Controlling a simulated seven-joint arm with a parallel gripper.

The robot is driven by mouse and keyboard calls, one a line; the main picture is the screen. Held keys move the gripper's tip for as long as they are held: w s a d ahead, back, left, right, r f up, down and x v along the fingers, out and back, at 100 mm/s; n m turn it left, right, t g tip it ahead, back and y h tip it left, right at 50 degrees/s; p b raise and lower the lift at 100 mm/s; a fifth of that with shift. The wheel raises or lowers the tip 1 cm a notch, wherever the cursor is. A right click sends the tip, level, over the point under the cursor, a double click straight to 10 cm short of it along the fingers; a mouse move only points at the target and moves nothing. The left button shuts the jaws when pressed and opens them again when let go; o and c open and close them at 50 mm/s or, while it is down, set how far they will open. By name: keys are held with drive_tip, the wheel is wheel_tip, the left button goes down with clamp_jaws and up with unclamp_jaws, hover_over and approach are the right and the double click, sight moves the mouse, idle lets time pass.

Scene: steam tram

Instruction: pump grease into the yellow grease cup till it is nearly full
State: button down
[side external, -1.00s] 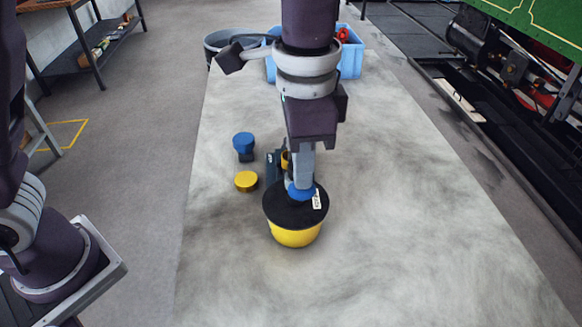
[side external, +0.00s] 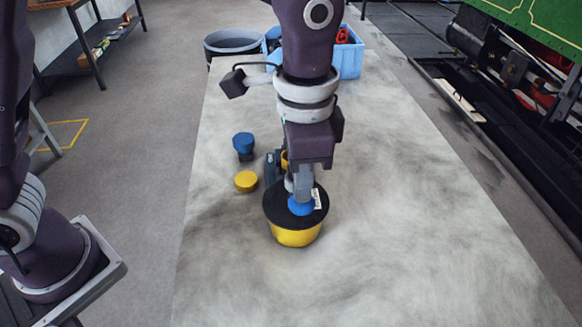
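A yellow tub (side external: 295,238) with a black lid stands on the bench, with a blue pump head (side external: 301,208) low on its lid. My gripper (side external: 303,198) points down, its fingertips at the top of the blue head and seemingly touching it. I cannot tell whether the fingers are open or shut. Just behind the fingers is a dark holder (side external: 270,166) with a small yellow cup (side external: 284,160), mostly hidden by my gripper. The grease level inside it cannot be seen. A round yellow piece (side external: 246,181) lies left of the holder.
A blue-topped dark piece (side external: 243,143) stands at the left of the bench. A blue crate (side external: 350,62) and a grey bucket (side external: 232,43) are at the far end. The bench (side external: 420,240) is clear to the right and in front.

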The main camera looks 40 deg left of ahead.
drive_tip(key=shift+f, duration=0.7)
drive_tip(key=shift+r, duration=3.25)
wheel_tip(320, 180, up, 6)
drive_tip(key=shift+f, duration=3.05)
